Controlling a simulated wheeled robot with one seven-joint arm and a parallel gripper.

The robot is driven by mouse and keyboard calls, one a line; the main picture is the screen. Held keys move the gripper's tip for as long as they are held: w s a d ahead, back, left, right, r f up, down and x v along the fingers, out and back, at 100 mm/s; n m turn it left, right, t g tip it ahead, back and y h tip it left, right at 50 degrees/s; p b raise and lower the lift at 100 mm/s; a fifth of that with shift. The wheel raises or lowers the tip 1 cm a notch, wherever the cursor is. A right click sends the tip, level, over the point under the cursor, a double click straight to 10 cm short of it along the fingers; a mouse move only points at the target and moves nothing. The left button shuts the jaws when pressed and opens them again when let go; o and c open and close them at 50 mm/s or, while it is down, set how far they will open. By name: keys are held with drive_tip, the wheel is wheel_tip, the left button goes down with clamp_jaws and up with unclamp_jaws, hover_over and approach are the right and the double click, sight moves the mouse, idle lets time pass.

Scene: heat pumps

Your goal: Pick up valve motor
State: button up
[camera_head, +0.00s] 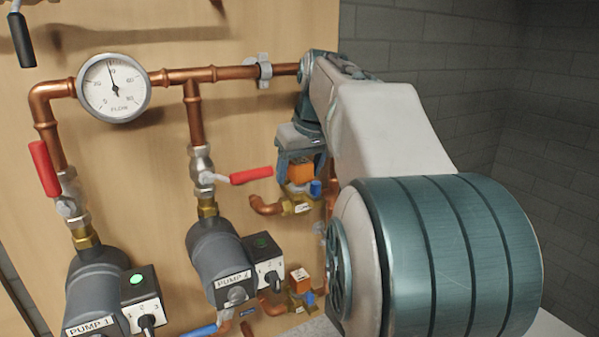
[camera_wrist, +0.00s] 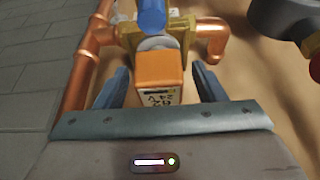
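The upper orange valve motor (camera_head: 301,172) sits on a brass valve (camera_head: 298,206) with a blue cap (camera_head: 315,188), right of Pump 2. In the wrist view the valve motor (camera_wrist: 158,70) shows its orange top and a white label reading 24 V. My gripper (camera_head: 299,165) is above this motor, pointing down. In the wrist view its dark fingers (camera_wrist: 160,85) stand on either side of the motor, with gaps visible on both sides, so it is open. A second orange motor (camera_head: 299,276) sits lower on another valve. My gripper hides part of the upper motor.
Copper pipes (camera_head: 220,73) run along the wooden panel, with a flow gauge (camera_head: 114,88). A red lever (camera_head: 251,175) reaches close to my gripper's left. Pump 2 (camera_head: 215,260) and Pump 1 (camera_head: 95,289) stand at lower left. A copper pipe (camera_wrist: 78,75) is left of my fingers.

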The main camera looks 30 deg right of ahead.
drive_tip(key=c, duration=1.1)
drive_tip(key=shift+o, duration=0.2)
drive_tip(key=shift+r, duration=0.2)
